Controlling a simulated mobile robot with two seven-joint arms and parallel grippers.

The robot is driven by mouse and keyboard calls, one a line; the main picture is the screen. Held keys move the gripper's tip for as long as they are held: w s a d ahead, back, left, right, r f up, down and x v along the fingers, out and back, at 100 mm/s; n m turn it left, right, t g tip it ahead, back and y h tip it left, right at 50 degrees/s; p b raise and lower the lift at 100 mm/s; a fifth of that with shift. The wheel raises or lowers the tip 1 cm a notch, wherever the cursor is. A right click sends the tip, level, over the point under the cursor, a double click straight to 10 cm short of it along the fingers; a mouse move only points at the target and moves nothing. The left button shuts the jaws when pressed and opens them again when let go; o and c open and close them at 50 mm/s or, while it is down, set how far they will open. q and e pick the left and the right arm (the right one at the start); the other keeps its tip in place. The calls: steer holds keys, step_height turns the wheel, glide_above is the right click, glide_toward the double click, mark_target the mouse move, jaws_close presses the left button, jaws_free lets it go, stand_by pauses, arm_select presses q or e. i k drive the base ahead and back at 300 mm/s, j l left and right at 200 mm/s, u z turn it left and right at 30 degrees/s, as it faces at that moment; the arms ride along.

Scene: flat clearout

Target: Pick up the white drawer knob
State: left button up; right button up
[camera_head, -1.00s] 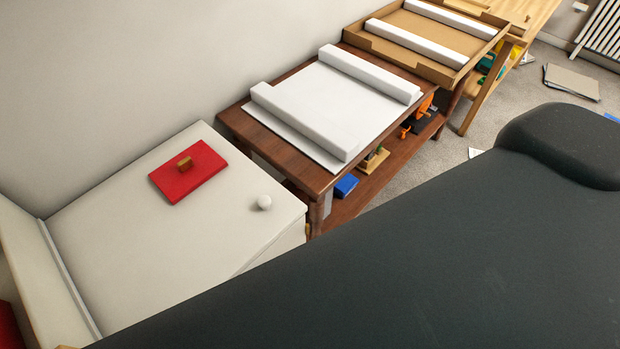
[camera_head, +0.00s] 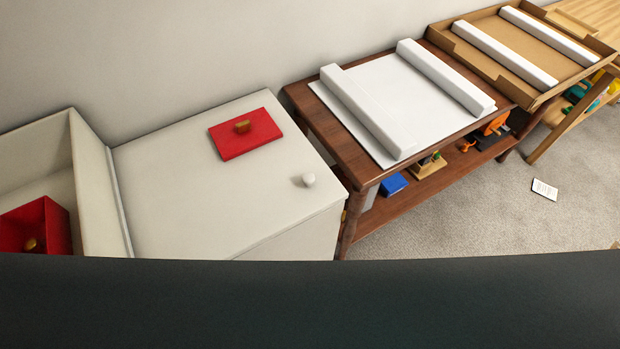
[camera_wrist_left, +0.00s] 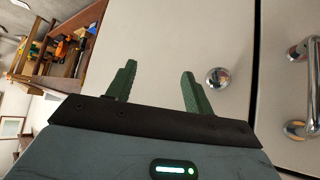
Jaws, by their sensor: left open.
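The white drawer knob (camera_head: 308,180), small and round, lies on the white cabinet top (camera_head: 185,205), near its right edge. My left gripper (camera_wrist_left: 158,69) is open in the left wrist view, with nothing between its green fingers. It faces a pale cabinet front (camera_wrist_left: 165,35) that has a shiny round metal knob (camera_wrist_left: 217,77) just right of the fingers. The white knob does not show in that view. Neither gripper shows in the head view, and my right gripper is not seen.
A red lid (camera_head: 245,134) with a wooden grip lies behind the white knob. A red box (camera_head: 58,228) sits in a white compartment at left. A brown table (camera_head: 325,110) stands right of the cabinet. A metal handle (camera_wrist_left: 313,90) is at the wrist view's right.

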mark_target(308, 178)
steer(key=i+l+u, duration=0.15)
steer(key=l+u, duration=0.2)
steer(key=l, duration=0.3)
steer(key=l+u, duration=0.35)
steer(key=l, duration=0.3)
steer(key=l+u, duration=0.35)
steer(key=l, duration=0.3)
